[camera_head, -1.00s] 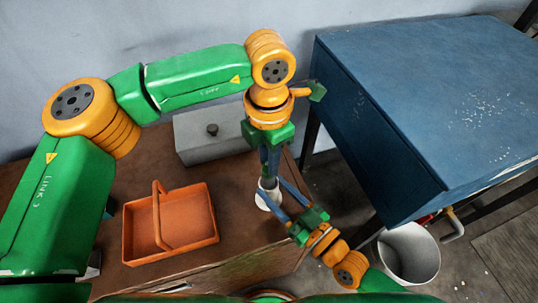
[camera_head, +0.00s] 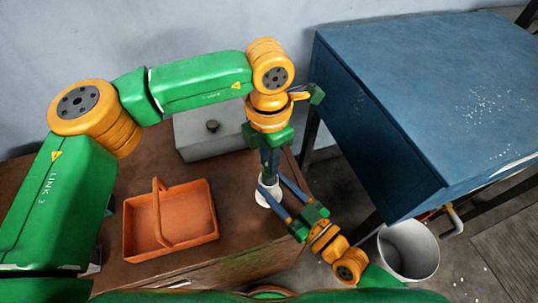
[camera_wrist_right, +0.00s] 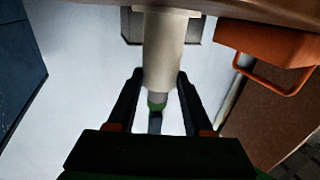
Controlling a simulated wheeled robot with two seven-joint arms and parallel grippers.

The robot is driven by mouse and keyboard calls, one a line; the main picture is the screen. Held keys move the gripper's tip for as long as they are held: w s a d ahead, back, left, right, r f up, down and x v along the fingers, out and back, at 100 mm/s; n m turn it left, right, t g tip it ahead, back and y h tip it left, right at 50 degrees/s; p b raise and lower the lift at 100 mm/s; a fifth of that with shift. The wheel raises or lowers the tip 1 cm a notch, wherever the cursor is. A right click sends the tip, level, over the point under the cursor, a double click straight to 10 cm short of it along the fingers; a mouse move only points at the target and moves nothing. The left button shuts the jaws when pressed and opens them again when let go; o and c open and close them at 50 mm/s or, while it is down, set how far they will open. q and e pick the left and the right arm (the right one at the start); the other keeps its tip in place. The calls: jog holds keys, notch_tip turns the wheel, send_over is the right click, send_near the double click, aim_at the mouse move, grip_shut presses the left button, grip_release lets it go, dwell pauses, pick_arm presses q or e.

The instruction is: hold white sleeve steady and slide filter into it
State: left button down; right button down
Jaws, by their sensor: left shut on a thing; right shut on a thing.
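The white sleeve (camera_head: 266,201) stands upright near the right edge of the brown table. In the right wrist view, the sleeve (camera_wrist_right: 163,48) is a pale cylinder with a wider foot. My right gripper (camera_head: 269,188) reaches in from the lower right and is shut on the sleeve, one finger on each side. My left gripper (camera_head: 269,173) points down directly above the sleeve, shut on the filter. In the right wrist view, a short green part of the filter (camera_wrist_right: 157,99) shows at the sleeve's mouth, in line with it. How deep it sits inside is hidden.
An orange basket (camera_head: 190,246) with a handle stands left of the sleeve on the brown table (camera_head: 245,236). A grey box (camera_head: 207,150) with a dark knob is behind. A blue cabinet (camera_head: 440,110) and white bucket (camera_head: 425,265) are to the right.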

pick_arm(q)
jog(key=shift+f, duration=1.3)
jog(key=shift+c, duration=1.7)
grip_release()
jog(key=shift+r, duration=3.5)
pick_arm(e)
jog(key=shift+c, duration=1.1)
grip_release()
